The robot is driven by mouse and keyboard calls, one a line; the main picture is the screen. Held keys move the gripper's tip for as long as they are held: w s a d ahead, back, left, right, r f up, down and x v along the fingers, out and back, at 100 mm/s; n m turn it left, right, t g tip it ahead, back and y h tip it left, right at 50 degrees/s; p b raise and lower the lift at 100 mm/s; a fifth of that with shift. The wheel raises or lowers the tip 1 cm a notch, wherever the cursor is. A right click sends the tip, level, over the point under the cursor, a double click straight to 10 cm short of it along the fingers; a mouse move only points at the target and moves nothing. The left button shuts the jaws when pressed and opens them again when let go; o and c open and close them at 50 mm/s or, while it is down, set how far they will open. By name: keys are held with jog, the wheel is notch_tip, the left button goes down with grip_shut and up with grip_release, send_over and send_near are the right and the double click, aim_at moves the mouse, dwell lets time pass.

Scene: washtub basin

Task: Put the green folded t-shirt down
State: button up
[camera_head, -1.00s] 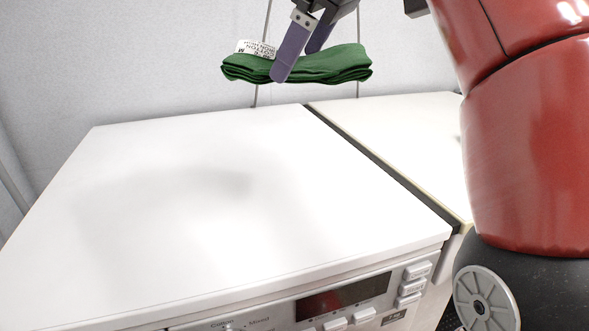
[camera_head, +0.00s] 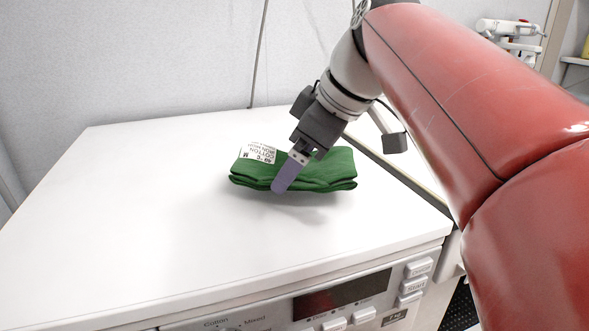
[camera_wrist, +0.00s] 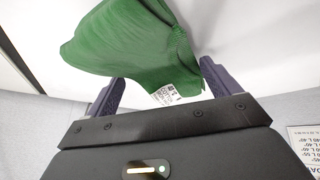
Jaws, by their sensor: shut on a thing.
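The green folded t-shirt (camera_head: 325,172) is over the white top of the washing machine (camera_head: 150,200), right of its middle. It has a white label with print at its left end. A soft shadow lies under it, and it seems just above the surface or barely touching; I cannot tell which. My gripper (camera_head: 284,178) comes down from above right and is shut on the shirt, with a purple finger across its front side. In the wrist view the shirt (camera_wrist: 130,40) lies between the two purple fingers of my gripper (camera_wrist: 160,85), its label near the jaws.
The machine's front panel (camera_head: 345,295) with display and buttons is at the near edge. A second white top adjoins on the right past a dark gap, mostly hidden by my arm. The machine top left of the shirt is clear. A wall stands behind.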

jog(key=shift+f, duration=0.9)
jog(key=o, duration=0.8)
jog(key=shift+o, duration=0.2)
jog(key=p+v, duration=0.1)
jog(key=v, duration=1.1)
